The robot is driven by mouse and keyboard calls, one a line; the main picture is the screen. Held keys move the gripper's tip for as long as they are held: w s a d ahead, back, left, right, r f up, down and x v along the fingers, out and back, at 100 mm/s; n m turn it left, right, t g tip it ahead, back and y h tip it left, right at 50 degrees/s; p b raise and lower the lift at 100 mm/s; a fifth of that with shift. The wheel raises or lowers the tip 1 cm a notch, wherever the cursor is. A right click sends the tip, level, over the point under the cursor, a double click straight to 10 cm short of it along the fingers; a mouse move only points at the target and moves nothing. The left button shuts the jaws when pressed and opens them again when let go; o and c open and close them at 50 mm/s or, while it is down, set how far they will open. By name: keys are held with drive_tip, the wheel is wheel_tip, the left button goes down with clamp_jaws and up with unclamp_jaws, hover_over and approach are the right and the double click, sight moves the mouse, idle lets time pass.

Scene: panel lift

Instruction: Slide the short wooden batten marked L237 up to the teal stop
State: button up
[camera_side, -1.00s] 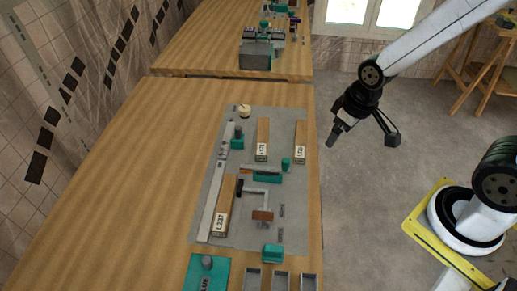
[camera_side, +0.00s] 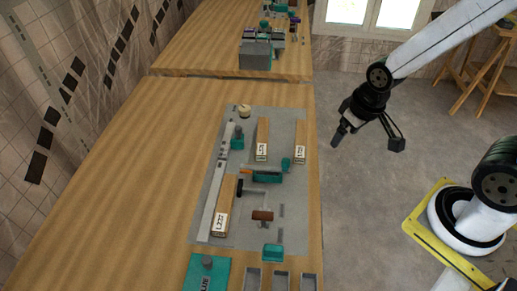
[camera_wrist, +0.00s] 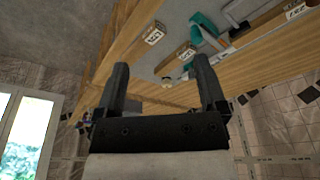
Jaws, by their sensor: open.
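The wooden batten marked L237 (camera_side: 226,200) lies on the grey mat (camera_side: 260,235), with its label end toward the near side. It lies along the right side of a long pale rail (camera_side: 213,195). A teal block with a grey knob (camera_side: 237,142), seemingly the stop, stands beyond the batten's far end, with a gap between them. My gripper (camera_side: 337,139) is open and empty, off the table's right edge and well away from the batten. Its two spread fingers show in the wrist view (camera_wrist: 160,65).
Two other labelled battens (camera_side: 262,138) (camera_side: 300,142) lie at the mat's far right. A teal holder (camera_side: 268,177), a black-headed hammer (camera_side: 240,188) and a brown block (camera_side: 262,216) lie right of L237. Grey trays (camera_side: 281,281) and a teal plate (camera_side: 206,275) sit in front. The table's left is clear.

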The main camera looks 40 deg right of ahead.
idle(0.4)
drive_tip(key=shift+w+a, duration=0.2)
drive_tip(key=c, duration=0.9)
drive_tip(key=shift+w+a, duration=0.3)
clamp_jaws()
drive_tip(key=w+a+f+m+g, duration=0.1)
drive_tip(key=w+a+f+m, duration=0.15)
drive_tip(key=a, duration=0.45)
drive_tip(key=w+a+f+m, duration=0.1)
drive_tip(key=w+a+m, duration=0.15)
drive_tip(key=a, duration=0.45)
drive_tip(key=w+a+f+m+g, duration=0.1)
drive_tip(key=w+a+f, duration=0.15)
drive_tip(key=a, duration=0.55)
drive_tip(key=s+a+f+m, duration=0.2)
drive_tip(key=a+f+m, duration=0.1)
drive_tip(key=a, duration=0.6)
drive_tip(key=shift+a+f+g, duration=0.25)
drive_tip(key=shift+f+g, duration=0.05)
drive_tip(key=shift+f, duration=0.25)
